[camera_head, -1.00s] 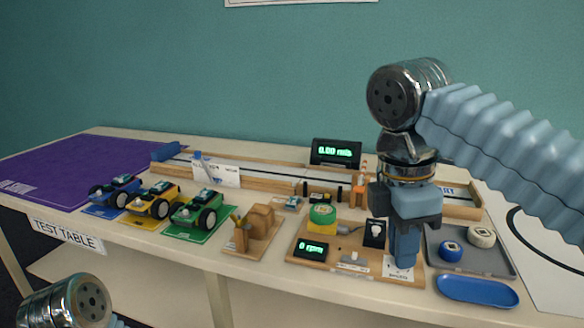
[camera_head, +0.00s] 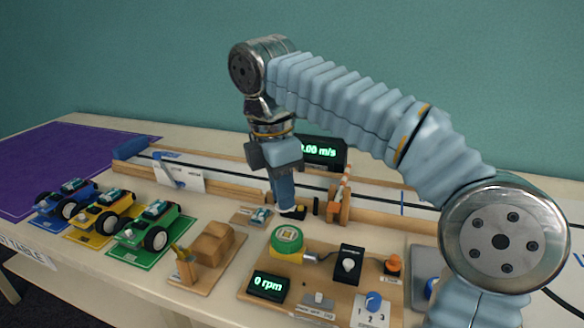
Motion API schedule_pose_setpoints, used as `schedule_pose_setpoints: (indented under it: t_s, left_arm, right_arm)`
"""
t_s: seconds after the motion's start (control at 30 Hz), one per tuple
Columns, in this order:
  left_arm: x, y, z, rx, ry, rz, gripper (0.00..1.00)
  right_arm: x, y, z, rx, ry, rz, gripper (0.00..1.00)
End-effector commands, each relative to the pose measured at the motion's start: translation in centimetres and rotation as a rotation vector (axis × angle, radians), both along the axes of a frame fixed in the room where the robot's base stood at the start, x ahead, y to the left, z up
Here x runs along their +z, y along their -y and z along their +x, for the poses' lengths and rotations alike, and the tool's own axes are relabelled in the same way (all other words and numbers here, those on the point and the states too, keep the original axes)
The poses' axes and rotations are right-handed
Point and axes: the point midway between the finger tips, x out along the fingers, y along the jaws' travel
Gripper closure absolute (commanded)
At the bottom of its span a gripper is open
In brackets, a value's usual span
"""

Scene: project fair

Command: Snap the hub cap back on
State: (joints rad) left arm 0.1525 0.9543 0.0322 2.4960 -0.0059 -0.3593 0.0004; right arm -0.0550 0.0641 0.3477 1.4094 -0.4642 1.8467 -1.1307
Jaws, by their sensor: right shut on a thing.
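My right gripper (camera_head: 287,206) hangs fingers down above the back middle of the table. The gripper is behind the motor board with the green round top (camera_head: 287,237). A green car (camera_head: 150,228), a yellow car (camera_head: 102,213) and a blue car (camera_head: 66,199) stand to its left on coloured mats. Their visible wheels show pale centres; the far wheels are hidden. My left gripper is out of view.
A wooden block stand (camera_head: 212,250) sits between the green car and the motor board (camera_head: 330,258). The board carries an rpm display (camera_head: 268,284), switches and knobs. A long wooden track runs behind, with a speed display (camera_head: 322,151). My right arm covers the right side.

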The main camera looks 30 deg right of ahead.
Motion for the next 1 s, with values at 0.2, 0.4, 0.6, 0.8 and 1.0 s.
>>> schedule_pose_setpoints:
  t_s: [0.2,0.4,0.6,0.8,1.0]
  left_arm:
    - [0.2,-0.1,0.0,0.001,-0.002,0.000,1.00]
    - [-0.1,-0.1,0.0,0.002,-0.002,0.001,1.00]
    - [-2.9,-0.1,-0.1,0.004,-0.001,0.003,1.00]
    - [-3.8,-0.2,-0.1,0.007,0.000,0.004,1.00]
    - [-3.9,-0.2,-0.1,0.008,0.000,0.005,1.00]
  right_arm:
    - [-0.5,0.9,0.6,-0.011,0.001,-0.002,1.00]
    - [-2.1,0.9,0.5,-0.011,0.000,-0.002,1.00]
    - [-4.6,0.8,0.6,-0.011,0.001,-0.001,1.00]
    - [-6.0,0.9,0.5,-0.011,0.001,-0.002,1.00]
    - [-6.4,0.8,0.5,-0.011,0.002,-0.001,1.00]
